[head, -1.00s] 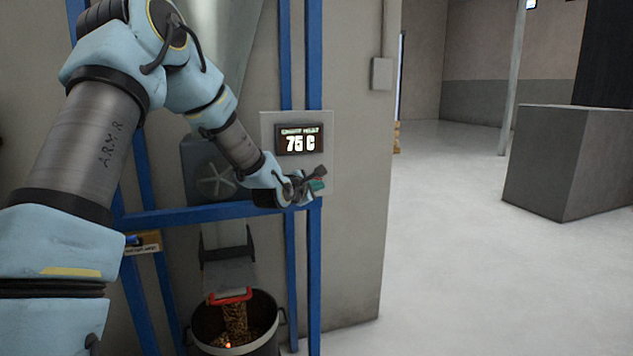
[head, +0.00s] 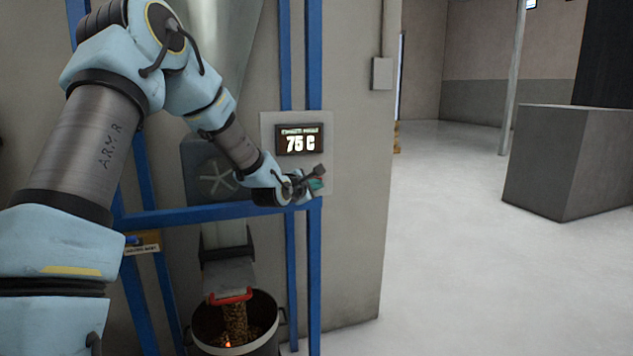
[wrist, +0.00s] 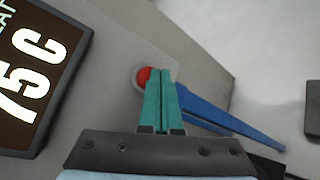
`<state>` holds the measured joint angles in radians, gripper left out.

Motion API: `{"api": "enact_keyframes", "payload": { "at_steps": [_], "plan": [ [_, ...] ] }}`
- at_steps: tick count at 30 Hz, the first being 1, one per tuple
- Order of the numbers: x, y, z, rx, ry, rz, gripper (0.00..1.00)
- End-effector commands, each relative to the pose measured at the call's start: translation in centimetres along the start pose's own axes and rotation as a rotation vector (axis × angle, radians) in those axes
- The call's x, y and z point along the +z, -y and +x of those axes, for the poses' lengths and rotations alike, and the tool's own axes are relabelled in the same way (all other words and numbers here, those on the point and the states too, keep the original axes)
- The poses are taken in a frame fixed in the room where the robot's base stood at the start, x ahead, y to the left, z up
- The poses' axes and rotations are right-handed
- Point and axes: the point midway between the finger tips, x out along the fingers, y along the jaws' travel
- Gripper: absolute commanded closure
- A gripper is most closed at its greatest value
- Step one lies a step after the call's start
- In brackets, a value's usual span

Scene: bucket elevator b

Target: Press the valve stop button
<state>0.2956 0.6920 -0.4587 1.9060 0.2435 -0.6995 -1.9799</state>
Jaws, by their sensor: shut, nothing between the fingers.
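A round red button (wrist: 145,77) in a pale ring sits on a grey panel in the wrist view, beside the 75 C display (wrist: 36,75). My gripper (wrist: 162,75) has its green fingers together with nothing between them. The fingertips overlap the right part of the button in the wrist view; whether they touch it I cannot tell. In the head view my gripper (head: 317,182) is in front of the panel (head: 268,130), below the display (head: 298,140), and the button is hidden or too small to make out there.
A blue frame (head: 200,213) runs just below my gripper. A bucket (head: 264,338) stands under a chute with a red edge (head: 230,297), with brown pieces falling in and a small orange glow inside. A grey block (head: 560,165) stands far right, with open floor between.

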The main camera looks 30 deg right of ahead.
Motion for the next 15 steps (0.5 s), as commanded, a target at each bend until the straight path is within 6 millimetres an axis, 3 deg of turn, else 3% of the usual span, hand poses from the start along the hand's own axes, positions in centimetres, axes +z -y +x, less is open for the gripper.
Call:
{"api": "enact_keyframes", "payload": {
  "at_steps": [15],
  "plan": [
    [-0.32, -0.37, 0.42, 0.001, 0.000, 0.000, 1.00]
  ]
}}
